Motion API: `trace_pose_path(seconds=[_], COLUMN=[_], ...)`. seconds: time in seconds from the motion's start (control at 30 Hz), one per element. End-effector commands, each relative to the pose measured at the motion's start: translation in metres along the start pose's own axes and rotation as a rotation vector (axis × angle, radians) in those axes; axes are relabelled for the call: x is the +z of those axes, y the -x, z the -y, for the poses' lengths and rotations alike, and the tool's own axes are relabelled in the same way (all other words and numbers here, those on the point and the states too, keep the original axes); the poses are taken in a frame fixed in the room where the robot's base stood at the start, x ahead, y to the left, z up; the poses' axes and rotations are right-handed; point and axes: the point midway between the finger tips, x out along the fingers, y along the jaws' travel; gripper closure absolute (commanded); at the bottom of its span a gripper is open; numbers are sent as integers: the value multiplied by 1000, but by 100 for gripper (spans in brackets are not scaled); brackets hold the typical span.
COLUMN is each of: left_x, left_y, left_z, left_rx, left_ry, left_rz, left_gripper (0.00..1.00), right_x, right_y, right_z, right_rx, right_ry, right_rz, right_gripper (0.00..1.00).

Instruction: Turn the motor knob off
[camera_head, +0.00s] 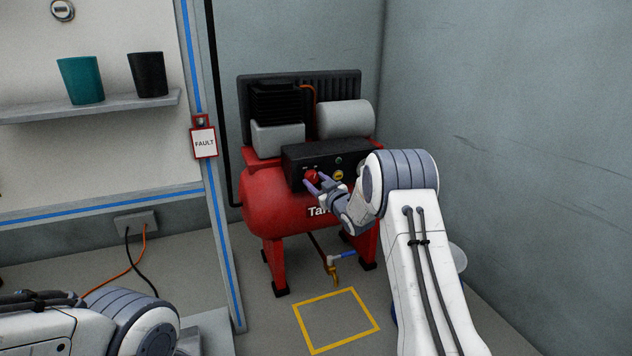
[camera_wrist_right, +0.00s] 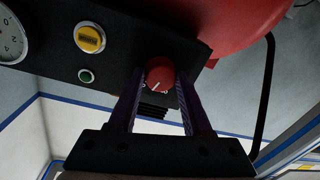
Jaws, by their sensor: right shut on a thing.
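The motor knob (camera_head: 312,176) is a red round knob on the black control panel (camera_head: 293,158) of a red compressor. The fingertips partly hide the knob's sides. My left arm shows at the lower left of the head view, but its gripper is out of the picture.
The panel also has a yellow knob (camera_wrist_right: 90,37), a green button (camera_wrist_right: 86,75) and a gauge (camera_wrist_right: 12,38). A yellow square (camera_head: 337,319) marks the floor in front. Walls stand close behind and right.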

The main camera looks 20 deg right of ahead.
Motion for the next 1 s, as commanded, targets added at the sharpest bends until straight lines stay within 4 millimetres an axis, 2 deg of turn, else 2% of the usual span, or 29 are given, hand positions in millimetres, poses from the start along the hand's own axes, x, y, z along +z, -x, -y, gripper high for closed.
trace_pose_path(seconds=[0.6, 1.0], left_x=[0, 1], left_y=[-5, -13], left_z=[0, 1], left_rx=[0, 0], left_ry=[0, 0], left_rz=[0, 0], left_gripper=[50, 50], right_x=[0, -1], right_y=[0, 0], right_z=[1, 1], right_rx=[-4, -6], right_ry=[561, 791], right_rz=[49, 69], right_gripper=[100, 100])
